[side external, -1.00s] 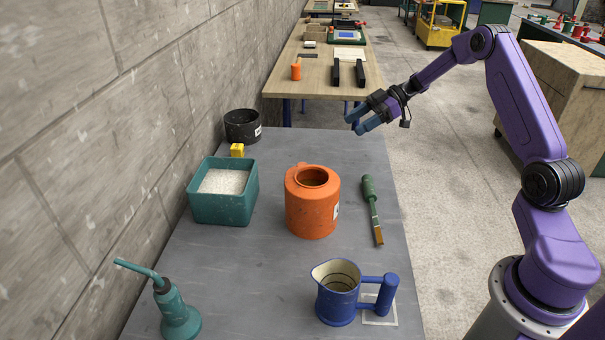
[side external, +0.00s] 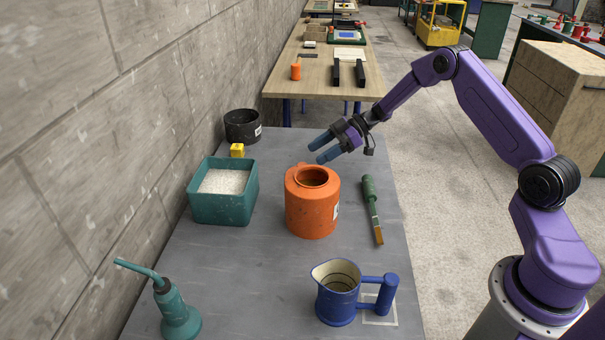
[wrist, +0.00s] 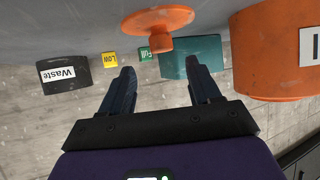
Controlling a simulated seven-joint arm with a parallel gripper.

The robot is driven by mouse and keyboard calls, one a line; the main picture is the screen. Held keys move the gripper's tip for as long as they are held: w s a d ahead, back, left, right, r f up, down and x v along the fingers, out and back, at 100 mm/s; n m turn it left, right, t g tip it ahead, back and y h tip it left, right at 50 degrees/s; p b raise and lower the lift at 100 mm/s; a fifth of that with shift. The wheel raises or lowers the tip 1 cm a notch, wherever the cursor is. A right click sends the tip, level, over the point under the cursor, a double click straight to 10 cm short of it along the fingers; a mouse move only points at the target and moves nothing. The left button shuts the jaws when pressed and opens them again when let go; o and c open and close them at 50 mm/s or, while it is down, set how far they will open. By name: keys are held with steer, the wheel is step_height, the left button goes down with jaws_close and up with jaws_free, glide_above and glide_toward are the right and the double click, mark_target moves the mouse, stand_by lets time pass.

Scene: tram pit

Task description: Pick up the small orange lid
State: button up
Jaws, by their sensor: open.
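The orange lid (wrist: 157,25) shows at the top of the wrist view, a disc with a round knob, on the grey table beside the large orange canister (side external: 312,210). In the side view it is mostly or wholly hidden behind the canister. My gripper (side external: 318,151) is above the table just beyond the canister, empty, fingers apart and pointing left. In the wrist view the gripper (wrist: 159,66) has its fingers spread, with the lid ahead, in line with the gap and not between the fingertips.
A teal bin (side external: 208,209) of white granules, a yellow block (side external: 237,150) and a black waste pot (side external: 241,127) line the wall side. A green block (wrist: 148,54) shows in the wrist view. A green-handled tool (side external: 371,205), blue jug (side external: 337,300) and teal oil can (side external: 176,315) stand clear.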

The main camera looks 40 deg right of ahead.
steer(key=shift+s+x, duration=0.15)
steer(key=shift+x, duration=1.15)
steer(key=shift+s+x, duration=0.1)
steer(key=shift+x, duration=1.2)
steer(key=shift+f, duration=0.2)
steer(key=c, duration=1.1)
